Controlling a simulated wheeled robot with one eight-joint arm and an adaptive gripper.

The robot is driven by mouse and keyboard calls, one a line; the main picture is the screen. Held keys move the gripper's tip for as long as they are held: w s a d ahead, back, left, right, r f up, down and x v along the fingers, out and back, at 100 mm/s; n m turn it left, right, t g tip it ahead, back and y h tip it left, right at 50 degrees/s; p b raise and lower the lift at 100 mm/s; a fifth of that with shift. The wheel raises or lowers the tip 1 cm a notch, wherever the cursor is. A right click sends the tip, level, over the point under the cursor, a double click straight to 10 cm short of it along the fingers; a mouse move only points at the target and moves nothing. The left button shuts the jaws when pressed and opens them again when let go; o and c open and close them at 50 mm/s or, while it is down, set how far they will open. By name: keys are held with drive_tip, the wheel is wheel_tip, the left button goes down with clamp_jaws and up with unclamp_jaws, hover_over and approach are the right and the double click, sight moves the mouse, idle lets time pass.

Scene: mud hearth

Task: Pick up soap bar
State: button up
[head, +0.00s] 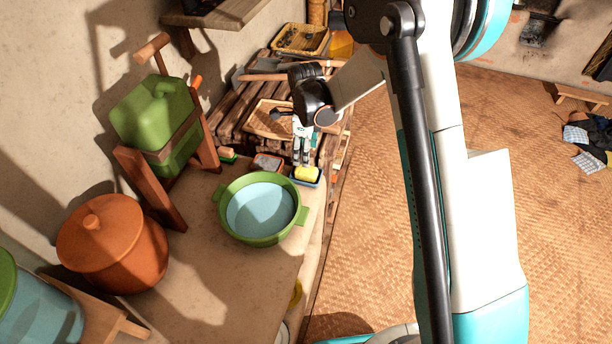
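A yellow soap bar (308,173) lies in a small blue dish (306,183) at the front right edge of the worktop, just right of the green basin. My gripper (301,162) points down just above and slightly left of the soap bar in the picture. Its two fingers show a narrow gap between them, and nothing is seen held. Whether the fingertips touch the soap or dish cannot be told from this view.
A green basin (224,184) with water stands close to the dish. A grey item in a tray (268,163) and a small brush (228,154) lie behind it. A green container (155,110) on a wooden stand and a clay pot (113,245) stand left. The woven floor (375,200) is open on the right.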

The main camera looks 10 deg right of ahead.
sight(306, 173)
drive_tip(key=f+b, duration=0.1)
drive_tip(key=f, duration=0.1)
drive_tip(key=f+b, duration=0.1)
drive_tip(key=f, duration=0.2)
drive_tip(key=f+b, duration=0.1)
drive_tip(key=f, duration=0.1)
drive_tip(key=shift+s+f, duration=0.25)
drive_tip(key=shift+f, duration=0.05)
drive_tip(key=c, duration=1.2)
